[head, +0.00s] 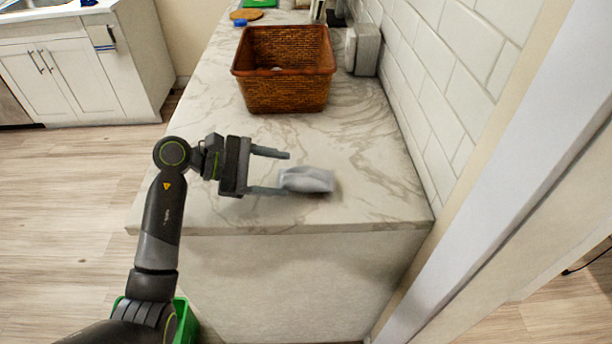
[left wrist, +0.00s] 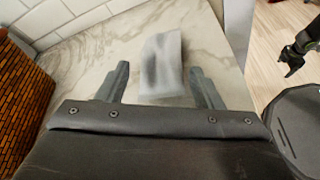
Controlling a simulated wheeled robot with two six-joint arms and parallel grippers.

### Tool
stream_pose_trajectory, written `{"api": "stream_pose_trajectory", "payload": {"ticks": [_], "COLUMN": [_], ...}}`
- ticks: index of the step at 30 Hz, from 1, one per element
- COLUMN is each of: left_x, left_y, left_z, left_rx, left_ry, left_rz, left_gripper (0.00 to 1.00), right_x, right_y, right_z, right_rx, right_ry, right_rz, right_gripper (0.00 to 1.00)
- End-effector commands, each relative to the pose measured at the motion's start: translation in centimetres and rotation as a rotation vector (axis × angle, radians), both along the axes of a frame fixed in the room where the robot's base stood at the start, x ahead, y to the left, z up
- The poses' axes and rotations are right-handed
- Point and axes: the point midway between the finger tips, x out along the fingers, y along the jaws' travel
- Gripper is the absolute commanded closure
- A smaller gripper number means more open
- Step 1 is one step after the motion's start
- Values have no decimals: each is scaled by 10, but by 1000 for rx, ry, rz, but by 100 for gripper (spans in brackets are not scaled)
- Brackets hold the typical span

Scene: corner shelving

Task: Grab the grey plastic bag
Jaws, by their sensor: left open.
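The grey plastic bag (head: 308,180) lies on the marble counter (head: 350,140) near its front edge. My left gripper (head: 288,172) comes in from the left and is open, its fingers pointing right toward the bag. In the head view the nearer fingertip is at the bag's left end. In the left wrist view the bag (left wrist: 162,65) lies just ahead of and between the two open fingers (left wrist: 162,80), with nothing held. My right gripper (left wrist: 290,58) shows at the right edge of the left wrist view, too small to read its jaws.
A brown wicker basket (head: 285,98) stands on the counter behind the bag. A white tiled wall (head: 440,85) bounds the counter on the right, with a grey-white box (head: 363,48) against it. A green bin (head: 186,322) is on the floor at lower left. The counter around the bag is clear.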

Motion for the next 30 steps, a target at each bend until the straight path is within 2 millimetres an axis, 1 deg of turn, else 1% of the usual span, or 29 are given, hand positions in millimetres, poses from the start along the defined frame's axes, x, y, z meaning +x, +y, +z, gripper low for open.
{"api": "stream_pose_trajectory", "payload": {"ticks": [1, 6, 10, 13, 20, 27, 28, 30], "left_x": [-1, -3, -1, 0, 0, 0, 0, 0], "left_y": [-5, -28, -41, -46, -47, -46, -46, -46], "left_z": [2, -2, -9, -12, -14, -13, -13, -13], "left_rx": [-4, -5, -4, -3, -2, -1, -1, -1], "left_ry": [3, 4, 3, 3, 2, 1, 1, 1], "left_rz": [-1, -2, 0, 1, 1, 1, 1, 1], "left_gripper": [40, 40, 40, 40, 40, 71, 73, 73], "right_x": [0, 0, 1, 1, 1, 1, 1, 1], "right_y": [0, 2, 5, 7, 7, 7, 7, 7], "right_z": [5, 19, 22, 23, 22, 22, 22, 22], "right_rx": [0, 3, 6, 8, 9, 8, 8, 8], "right_ry": [0, -1, -2, -2, -2, -3, -3, -3], "right_rz": [0, -1, -2, -2, -3, -2, -2, -2], "right_gripper": [22, 22, 22, 22, 22, 22, 22, 22]}}
